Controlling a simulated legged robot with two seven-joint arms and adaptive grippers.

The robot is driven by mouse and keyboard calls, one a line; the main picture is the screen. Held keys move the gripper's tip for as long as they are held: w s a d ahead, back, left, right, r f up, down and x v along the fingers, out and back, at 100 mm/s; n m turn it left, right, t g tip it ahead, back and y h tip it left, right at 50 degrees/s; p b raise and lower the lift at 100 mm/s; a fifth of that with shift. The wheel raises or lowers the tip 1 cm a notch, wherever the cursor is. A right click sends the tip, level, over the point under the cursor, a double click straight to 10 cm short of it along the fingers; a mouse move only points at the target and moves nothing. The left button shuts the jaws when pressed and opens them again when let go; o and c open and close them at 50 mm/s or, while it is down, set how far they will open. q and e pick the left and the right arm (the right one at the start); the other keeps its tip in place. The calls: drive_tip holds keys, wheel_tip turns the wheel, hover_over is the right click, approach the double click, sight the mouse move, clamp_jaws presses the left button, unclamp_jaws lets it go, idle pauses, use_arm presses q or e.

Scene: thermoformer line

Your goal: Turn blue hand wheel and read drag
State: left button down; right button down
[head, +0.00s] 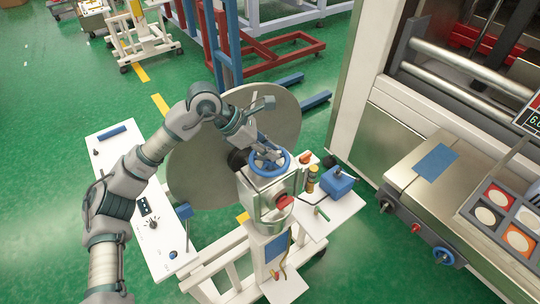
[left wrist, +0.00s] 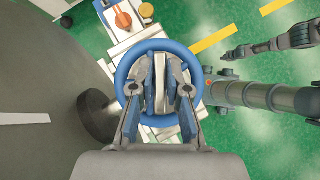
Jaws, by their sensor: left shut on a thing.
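The blue hand wheel (head: 287,158) sits on top of a grey machine head on a white cart. My left gripper (head: 268,153) reaches down to it from above. In the left wrist view the blue rim of the wheel (left wrist: 121,90) surrounds the fingers of my left gripper (left wrist: 161,80). They are shut on the wheel at its middle, hiding most of the hub. A small arm-like part with a dark tip, perhaps my right gripper (left wrist: 231,54), shows at the upper right there, too small to read. No drag readout can be clearly made out.
A large grey disc (head: 190,165) stands close behind the wheel. An orange knob (head: 305,160) and a blue box (head: 338,184) are to its right. A white panel (head: 160,262) lies to the left. The thermoformer (head: 375,125) stands at the right. Green floor is open at the upper left.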

use_arm(q)
drive_tip(key=shift+r+m+g+p, duration=0.15)
drive_tip(key=shift+m+g+p, duration=0.45)
drive_tip(key=shift+m+p, duration=0.25)
drive_tip(key=shift+m, duration=0.35)
drive_tip(key=shift+m+g+p, duration=0.8)
drive_tip(key=shift+p, duration=0.1)
drive_tip(key=shift+m+g+p, duration=0.3)
drive_tip(key=shift+m, duration=0.2)
drive_tip(key=shift+y, duration=0.3)
